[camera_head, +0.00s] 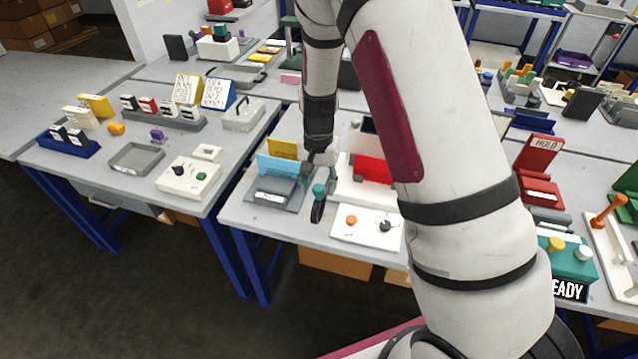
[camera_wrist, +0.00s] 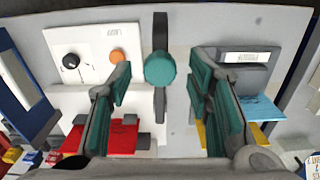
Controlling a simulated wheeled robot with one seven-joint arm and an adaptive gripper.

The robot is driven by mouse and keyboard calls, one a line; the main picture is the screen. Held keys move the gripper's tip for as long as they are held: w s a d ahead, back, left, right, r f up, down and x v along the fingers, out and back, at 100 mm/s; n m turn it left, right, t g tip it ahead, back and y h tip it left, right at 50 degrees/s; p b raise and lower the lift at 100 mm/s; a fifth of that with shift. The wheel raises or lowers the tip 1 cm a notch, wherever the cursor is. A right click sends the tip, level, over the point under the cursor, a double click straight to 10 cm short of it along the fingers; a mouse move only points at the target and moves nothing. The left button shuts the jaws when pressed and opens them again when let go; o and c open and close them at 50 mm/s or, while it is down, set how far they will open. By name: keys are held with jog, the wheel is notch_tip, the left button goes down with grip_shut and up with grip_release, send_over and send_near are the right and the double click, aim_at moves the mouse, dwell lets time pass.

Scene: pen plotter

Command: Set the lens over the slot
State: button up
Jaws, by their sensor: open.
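A dark elongated bar with a round teal knob (camera_wrist: 160,68) lies on the table. It also shows in the head view (camera_head: 317,210), close to the front edge. I cannot tell whether this is the lens. My gripper (camera_wrist: 160,75) is open and points down, with the knob between its teal-padded fingers in the wrist view and a gap on each side. In the head view my gripper (camera_head: 314,178) is just above the bar. No slot can be made out clearly. A grey labelled device (camera_head: 273,192) stands left of the bar, with blue (camera_head: 277,167) and yellow (camera_head: 283,148) cards behind.
A white panel (camera_head: 367,228) with an orange and a dark knob lies right of the bar. A red block (camera_head: 372,169) sits on a white base behind it. A separate left table holds a grey tray (camera_head: 118,167) and a white control box (camera_head: 172,184).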

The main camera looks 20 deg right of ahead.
jog(key=shift+f, duration=0.3)
grip_shut()
jog(key=shift+d, duration=0.1)
